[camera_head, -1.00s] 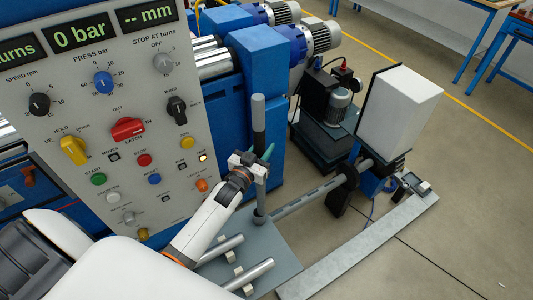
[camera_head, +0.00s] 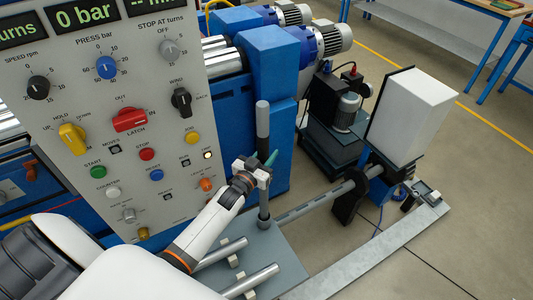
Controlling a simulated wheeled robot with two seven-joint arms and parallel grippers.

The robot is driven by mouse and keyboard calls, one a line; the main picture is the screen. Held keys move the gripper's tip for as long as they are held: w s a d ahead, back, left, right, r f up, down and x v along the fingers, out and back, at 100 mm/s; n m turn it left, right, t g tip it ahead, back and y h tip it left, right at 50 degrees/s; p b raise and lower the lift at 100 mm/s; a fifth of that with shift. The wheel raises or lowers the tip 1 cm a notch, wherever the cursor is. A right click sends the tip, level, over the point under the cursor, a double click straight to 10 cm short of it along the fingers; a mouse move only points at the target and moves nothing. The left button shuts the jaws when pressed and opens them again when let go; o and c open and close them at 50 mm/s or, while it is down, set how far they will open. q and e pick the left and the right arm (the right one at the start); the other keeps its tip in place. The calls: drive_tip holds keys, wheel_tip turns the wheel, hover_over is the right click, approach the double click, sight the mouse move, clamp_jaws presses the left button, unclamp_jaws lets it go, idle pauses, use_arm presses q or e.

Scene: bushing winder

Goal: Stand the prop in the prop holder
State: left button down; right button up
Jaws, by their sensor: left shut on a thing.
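The prop (camera_head: 262,122), a grey upright rod with a darker lower part, stands at the picture's centre. My left gripper (camera_head: 263,172) is shut on it around mid-height, coming from the lower left. The rod's lower end meets a dark round collar (camera_head: 264,223), which looks like the prop holder, on a grey plate (camera_head: 285,252). The rod looks upright and in line with the collar; how deep it sits cannot be told. A green pointed piece (camera_head: 272,158) shows just behind the gripper. My right gripper is not in view.
The control panel (camera_head: 125,130) stands close on the left, with blue machinery (camera_head: 275,70) behind the rod. Two short metal bars (camera_head: 250,282) lie on the plate in front. A horizontal shaft (camera_head: 310,203) runs right toward a white box (camera_head: 412,110). Open floor lies at right.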

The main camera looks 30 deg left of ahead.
use_arm(q)
drive_tip(key=shift+f+b, duration=1.35)
drive_tip(key=shift+f, duration=0.85)
drive_tip(key=c, duration=0.9)
unclamp_jaws()
drive_tip(key=shift+c, duration=0.2)
drive_tip(key=shift+s+f, duration=0.1)
drive_tip(key=shift+f, duration=0.1)
drive_tip(key=s+b, duration=0.1)
drive_tip(key=s, duration=1.1)
drive_tip(key=shift+r+b, duration=0.15)
drive_tip(key=shift+b, duration=0.2)
